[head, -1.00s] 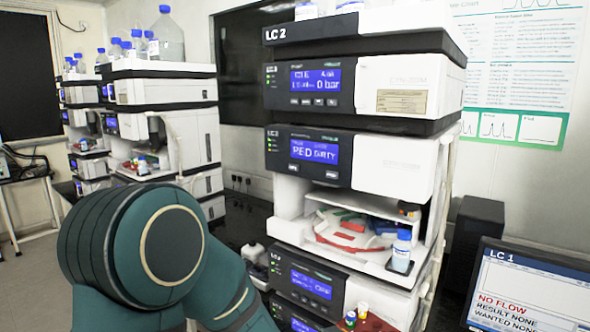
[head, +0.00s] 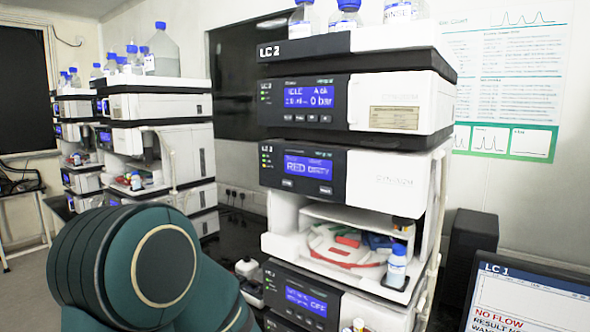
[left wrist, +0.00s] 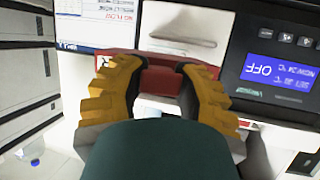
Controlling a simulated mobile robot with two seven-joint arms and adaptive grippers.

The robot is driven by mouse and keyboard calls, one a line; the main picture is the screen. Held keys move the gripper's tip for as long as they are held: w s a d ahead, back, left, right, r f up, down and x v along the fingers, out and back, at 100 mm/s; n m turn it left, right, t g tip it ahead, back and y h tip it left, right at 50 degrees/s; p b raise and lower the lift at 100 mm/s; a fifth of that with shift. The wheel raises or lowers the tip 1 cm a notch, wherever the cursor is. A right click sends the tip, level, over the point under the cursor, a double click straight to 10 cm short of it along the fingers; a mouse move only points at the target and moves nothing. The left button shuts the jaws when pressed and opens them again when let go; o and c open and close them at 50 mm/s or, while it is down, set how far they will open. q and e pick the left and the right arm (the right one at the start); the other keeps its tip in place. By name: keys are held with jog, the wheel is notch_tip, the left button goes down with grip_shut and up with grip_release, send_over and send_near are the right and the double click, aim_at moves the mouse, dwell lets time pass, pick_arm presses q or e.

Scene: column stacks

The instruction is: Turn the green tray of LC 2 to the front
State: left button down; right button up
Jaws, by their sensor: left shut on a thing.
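A small green tray (head: 348,232) shows toward the back, with a blue tray (head: 379,242) at the right. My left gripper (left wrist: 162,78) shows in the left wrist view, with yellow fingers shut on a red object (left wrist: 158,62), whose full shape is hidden. In the head view only my green arm shows, not the gripper. My right gripper is not in view.
A blue-capped bottle (head: 396,266) stands at the bay's front right. The LC 1 monitor (head: 530,295) is at the lower right. Other stacks (head: 160,105) stand at the left, with bottles on top.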

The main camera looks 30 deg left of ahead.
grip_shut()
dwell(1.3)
